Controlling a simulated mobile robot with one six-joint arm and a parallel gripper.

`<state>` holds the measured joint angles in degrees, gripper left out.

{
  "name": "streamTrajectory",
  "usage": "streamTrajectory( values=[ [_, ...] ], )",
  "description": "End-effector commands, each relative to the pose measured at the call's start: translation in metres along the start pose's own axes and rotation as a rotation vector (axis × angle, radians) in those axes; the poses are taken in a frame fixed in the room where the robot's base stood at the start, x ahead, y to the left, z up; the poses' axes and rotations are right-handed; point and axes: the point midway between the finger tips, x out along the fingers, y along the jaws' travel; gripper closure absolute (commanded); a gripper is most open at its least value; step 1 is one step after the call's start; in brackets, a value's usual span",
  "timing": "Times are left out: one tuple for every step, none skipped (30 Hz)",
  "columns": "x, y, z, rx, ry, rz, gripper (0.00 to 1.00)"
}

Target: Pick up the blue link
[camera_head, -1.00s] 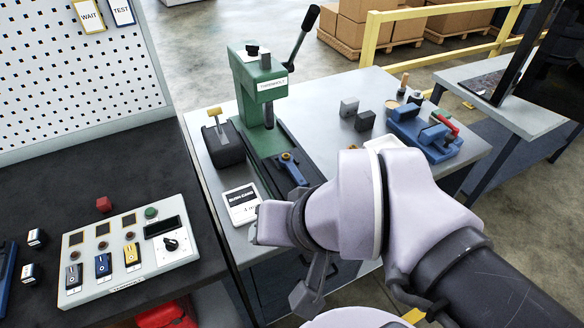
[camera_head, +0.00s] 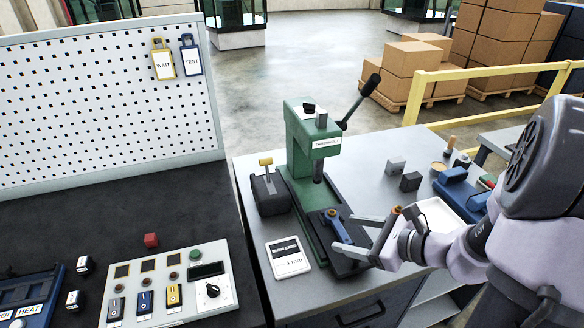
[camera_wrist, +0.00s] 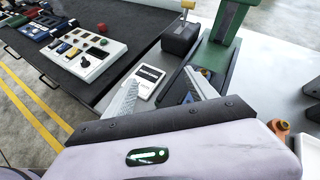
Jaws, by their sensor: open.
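The blue link (camera_head: 337,228) lies on the dark base plate of the green press (camera_head: 312,150), with a brass-coloured piece at its far end. My gripper (camera_head: 354,237) is open and empty, just right of the link in the head view, with its fingers reaching toward it. In the wrist view my gripper (camera_wrist: 165,92) has its fingers spread wide. The blue link (camera_wrist: 190,96) shows there near the right finger, which hides part of it. I cannot tell whether a finger touches it.
A white card (camera_head: 288,257) lies left of the press, near a dark block with a yellow handle (camera_head: 269,187). Grey blocks (camera_head: 410,181) and a blue fixture (camera_head: 462,192) stand to the right. A control panel (camera_head: 170,290) is on the black bench at left.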

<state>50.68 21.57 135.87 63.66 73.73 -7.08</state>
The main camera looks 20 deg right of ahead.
Motion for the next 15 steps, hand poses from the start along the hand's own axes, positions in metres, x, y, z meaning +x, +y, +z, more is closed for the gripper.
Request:
streamTrajectory(
  values=[
    [-0.009, -0.022, -0.025, 0.126, -0.020, -0.090, 0.34],
    [-0.014, -0.034, -0.039, 0.188, -0.031, -0.141, 0.34],
    [-0.020, -0.045, -0.054, 0.250, -0.043, -0.195, 0.34],
    [-0.023, -0.051, -0.062, 0.284, -0.049, -0.226, 0.34],
    [-0.025, -0.056, -0.069, 0.309, -0.054, -0.247, 0.34],
    [-0.024, -0.060, -0.074, 0.325, -0.057, -0.264, 0.34],
    [-0.020, -0.062, -0.076, 0.331, -0.058, -0.269, 0.34],
    [-0.014, -0.063, -0.077, 0.332, -0.059, -0.270, 0.34],
    [-0.003, -0.065, -0.077, 0.331, -0.059, -0.267, 0.34],
    [0.007, -0.067, -0.077, 0.329, -0.059, -0.266, 0.34],
    [0.016, -0.070, -0.077, 0.328, -0.058, -0.266, 0.34],
    [0.029, -0.073, -0.077, 0.329, -0.059, -0.265, 0.34],
    [0.038, -0.075, -0.077, 0.329, -0.059, -0.265, 0.34],
    [0.046, -0.078, -0.076, 0.327, -0.058, -0.264, 0.34],
    [0.057, -0.081, -0.076, 0.327, -0.058, -0.264, 0.34]
  ],
)
